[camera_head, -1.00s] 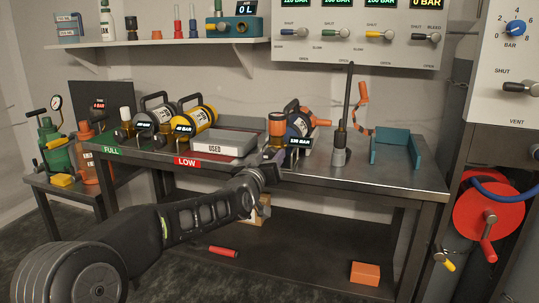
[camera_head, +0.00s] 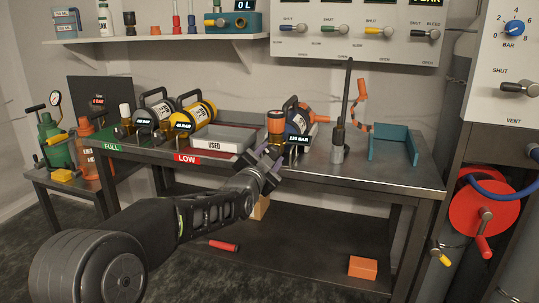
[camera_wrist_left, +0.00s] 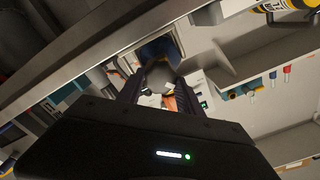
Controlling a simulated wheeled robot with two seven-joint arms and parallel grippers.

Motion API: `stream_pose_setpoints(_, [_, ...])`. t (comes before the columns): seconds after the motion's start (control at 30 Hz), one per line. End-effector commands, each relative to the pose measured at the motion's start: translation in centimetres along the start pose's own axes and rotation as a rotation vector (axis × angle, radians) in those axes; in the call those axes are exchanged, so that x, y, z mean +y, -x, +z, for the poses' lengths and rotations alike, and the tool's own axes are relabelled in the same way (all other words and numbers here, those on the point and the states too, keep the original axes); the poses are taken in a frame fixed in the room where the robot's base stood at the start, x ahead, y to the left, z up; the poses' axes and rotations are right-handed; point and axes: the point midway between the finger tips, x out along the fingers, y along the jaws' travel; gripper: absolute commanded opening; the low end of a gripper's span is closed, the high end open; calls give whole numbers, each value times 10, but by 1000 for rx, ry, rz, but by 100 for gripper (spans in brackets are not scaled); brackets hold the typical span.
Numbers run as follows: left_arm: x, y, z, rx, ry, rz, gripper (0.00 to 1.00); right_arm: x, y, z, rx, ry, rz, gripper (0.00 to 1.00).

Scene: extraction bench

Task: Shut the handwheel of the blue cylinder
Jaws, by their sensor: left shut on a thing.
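The blue cylinder (camera_head: 298,122) lies on the bench in the head view, with an orange fitting (camera_head: 276,122) at its front left. A display reading about 135 BAR hangs at its front. My left gripper (camera_head: 270,155) is just in front of and below that fitting. In the left wrist view, a rounded grey piece, seemingly the handwheel (camera_wrist_left: 160,77), sits between the fingers of my left gripper (camera_wrist_left: 158,88). The gripper is shut on it. In the head view the gripper hides the handwheel. My right gripper is not in view.
The USED tray (camera_head: 222,142) is beside my gripper. A grey stand with a tall dark rod (camera_head: 338,145) is right of the blue cylinder, then a teal bracket (camera_head: 394,143). The bench's front right is clear.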

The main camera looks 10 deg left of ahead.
Motion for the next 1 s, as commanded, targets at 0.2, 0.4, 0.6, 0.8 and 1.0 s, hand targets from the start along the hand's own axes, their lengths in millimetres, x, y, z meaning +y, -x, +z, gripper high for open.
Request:
stream_pose_setpoints(0.2, [4, 0, 2, -4, -207, 6, 2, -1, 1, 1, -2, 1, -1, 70])
stream_pose_setpoints(0.4, [4, 0, 2, -3, -393, 7, 2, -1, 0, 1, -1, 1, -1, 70])
stream_pose_setpoints(0.6, [4, 0, 3, -4, -547, 6, 2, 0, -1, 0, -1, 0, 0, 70])
stream_pose_setpoints(0.8, [4, 0, 3, -3, -647, 6, 2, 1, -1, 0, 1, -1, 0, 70])
stream_pose_setpoints(1.0, [4, 0, 4, -4, -690, 6, 2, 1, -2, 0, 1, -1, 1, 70])
